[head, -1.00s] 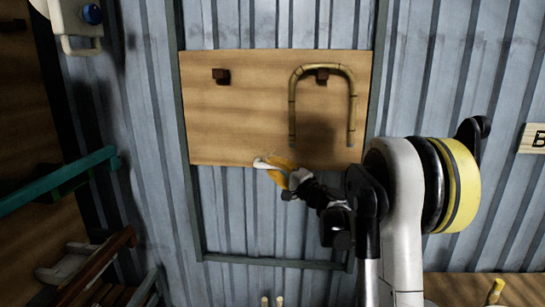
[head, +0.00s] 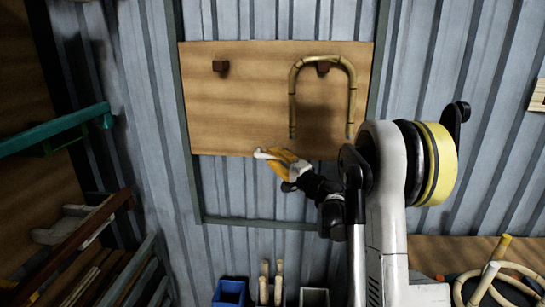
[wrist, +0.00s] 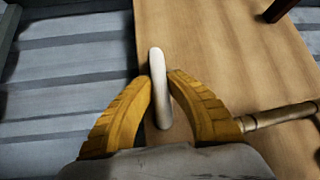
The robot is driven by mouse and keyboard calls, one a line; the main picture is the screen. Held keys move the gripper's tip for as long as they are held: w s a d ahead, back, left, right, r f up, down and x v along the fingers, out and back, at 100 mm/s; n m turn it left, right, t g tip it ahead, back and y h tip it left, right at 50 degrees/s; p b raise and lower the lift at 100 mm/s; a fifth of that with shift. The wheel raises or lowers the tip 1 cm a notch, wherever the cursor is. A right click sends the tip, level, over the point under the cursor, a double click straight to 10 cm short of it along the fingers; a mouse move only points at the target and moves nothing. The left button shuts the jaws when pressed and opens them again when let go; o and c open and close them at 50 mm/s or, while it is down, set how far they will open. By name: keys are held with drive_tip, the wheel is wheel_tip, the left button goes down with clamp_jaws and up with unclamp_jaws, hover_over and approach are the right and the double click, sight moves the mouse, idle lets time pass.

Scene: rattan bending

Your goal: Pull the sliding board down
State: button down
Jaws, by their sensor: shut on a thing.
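The sliding board (head: 235,110) is a wide plywood panel in a grey-green frame (head: 270,223) on the wall. Its lower edge stands above the frame's bottom bar, with bare wall between. A white rounded handle (head: 263,153) sits at the board's lower edge. My gripper (head: 279,159) has its yellow fingers closed around this handle. In the wrist view, the handle (wrist: 158,75) stands between the two fingers of my gripper (wrist: 160,90), over the board's edge.
A bent rattan hoop (head: 293,95) hangs from the right dark peg (head: 323,67); the left peg (head: 220,66) is bare. Below stand a blue bin (head: 229,293) and a grey bin (head: 314,297). Wooden racks fill the left side. A bench with rattan pieces is lower right.

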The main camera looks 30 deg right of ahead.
drive_tip(key=c, duration=1.3)
unclamp_jaws()
drive_tip(key=shift+w, duration=0.1)
drive_tip(key=v, duration=1.2)
